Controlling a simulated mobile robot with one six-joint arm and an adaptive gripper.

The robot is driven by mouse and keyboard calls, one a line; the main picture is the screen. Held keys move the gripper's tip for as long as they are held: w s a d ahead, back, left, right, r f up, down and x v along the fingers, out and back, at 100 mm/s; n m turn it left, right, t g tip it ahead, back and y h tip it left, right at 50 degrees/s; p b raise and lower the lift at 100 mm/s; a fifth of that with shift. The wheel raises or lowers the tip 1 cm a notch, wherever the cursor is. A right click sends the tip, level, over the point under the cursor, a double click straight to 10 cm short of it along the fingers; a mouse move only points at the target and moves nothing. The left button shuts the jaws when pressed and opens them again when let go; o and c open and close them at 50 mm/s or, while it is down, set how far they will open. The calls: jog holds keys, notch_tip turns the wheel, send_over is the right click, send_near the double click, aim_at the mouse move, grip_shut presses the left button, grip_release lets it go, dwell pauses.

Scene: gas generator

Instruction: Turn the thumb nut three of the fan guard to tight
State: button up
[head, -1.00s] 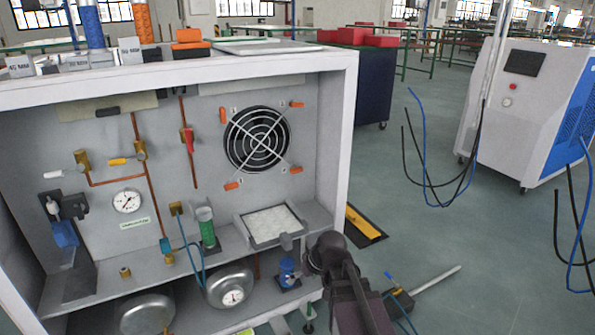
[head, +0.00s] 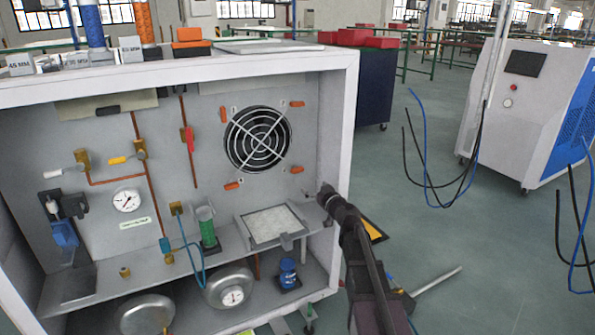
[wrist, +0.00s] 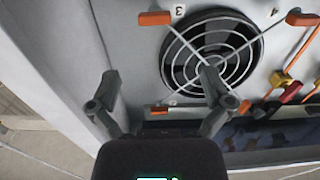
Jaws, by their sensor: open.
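The fan guard (head: 257,140) is a round wire grille over a black fan on the cabinet's back panel. Thumb nut three (head: 296,170) is a small orange wing at the guard's lower right, lying roughly level. In the wrist view, which is turned over, nut three (wrist: 155,18) is at the upper left beside the label "3". My gripper (wrist: 158,80) is open and empty there, its fingers spread before the guard and the panel. In the head view my gripper (head: 326,192) is right of and below nut three, apart from it, at the cabinet's right wall.
Other orange nuts sit at the guard's upper left (head: 222,115), upper right (head: 297,104) and lower left (head: 232,186). A red valve handle (head: 189,139) is left of the guard. The cabinet's right wall (head: 343,130) is close to my arm. A shelf with a tilted white-topped tray (head: 271,224) lies below.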

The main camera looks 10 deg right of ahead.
aim_at(298, 170)
jog(key=shift+w+d+r, duration=0.1)
jog(key=shift+w+d, duration=0.05)
jog(key=shift+d, duration=0.15)
jog(key=x, duration=1.3)
jog(key=shift+w+a+r, duration=0.1)
jog(key=shift+w+r, duration=0.05)
jog(key=shift+w, duration=0.25)
jog(key=c, duration=1.1)
